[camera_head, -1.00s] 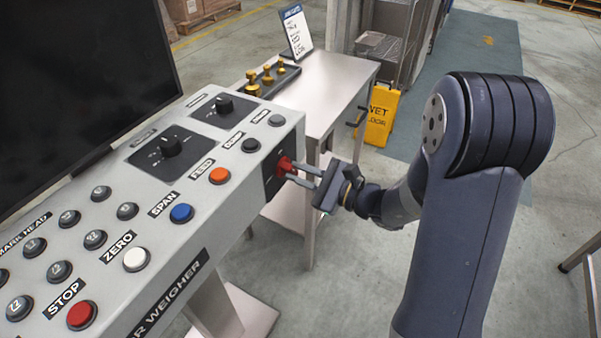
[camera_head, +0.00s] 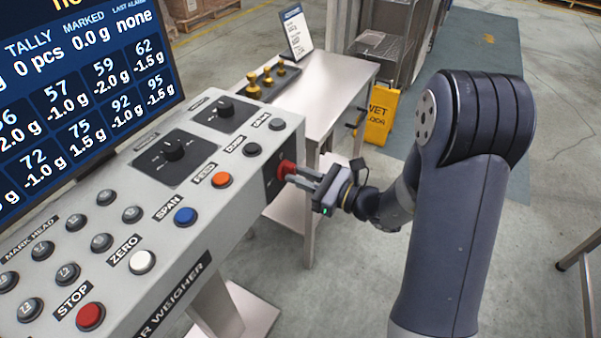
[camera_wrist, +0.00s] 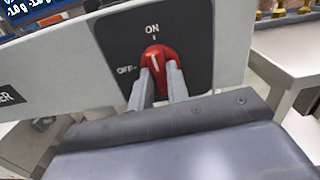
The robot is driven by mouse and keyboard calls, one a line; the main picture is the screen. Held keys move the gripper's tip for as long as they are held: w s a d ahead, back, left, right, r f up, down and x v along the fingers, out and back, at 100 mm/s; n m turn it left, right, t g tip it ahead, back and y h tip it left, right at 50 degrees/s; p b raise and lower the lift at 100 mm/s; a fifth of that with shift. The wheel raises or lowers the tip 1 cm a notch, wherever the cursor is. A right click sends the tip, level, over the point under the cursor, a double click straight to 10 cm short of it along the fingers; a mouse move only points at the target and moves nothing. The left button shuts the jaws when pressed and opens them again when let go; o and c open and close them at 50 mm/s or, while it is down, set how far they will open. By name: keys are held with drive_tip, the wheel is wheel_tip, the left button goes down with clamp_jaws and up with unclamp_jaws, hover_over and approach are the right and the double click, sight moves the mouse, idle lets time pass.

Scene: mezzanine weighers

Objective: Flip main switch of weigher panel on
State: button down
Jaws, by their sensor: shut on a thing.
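The weigher panel (camera_head: 215,165) is a grey sloped console with buttons and dials. Its red main switch (camera_wrist: 158,60) is a rotary knob on a dark plate (camera_wrist: 190,38) at the panel's end, marked ON at the top and OFF at the left. The knob's white line points nearly up, close to the ON mark. The red switch also shows in the head view (camera_head: 287,168). My gripper (camera_head: 302,178) is shut on the knob, with one finger on each side of it. The weigher's screen (camera_head: 75,85) is lit and shows tally and gram figures.
A steel table (camera_head: 325,85) with brass weights (camera_head: 267,77) and a small sign (camera_head: 296,33) stands behind the panel. A yellow wet-floor sign (camera_head: 380,115) stands beside the table.

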drive_tip(key=shift+m, duration=0.6)
drive_tip(key=c, duration=1.4)
unclamp_jaws()
drive_tip(key=shift+o, duration=0.2)
drive_tip(key=v, duration=1)
drive_tip(key=shift+d, duration=0.4)
drive_tip(key=shift+s+a, duration=0.1)
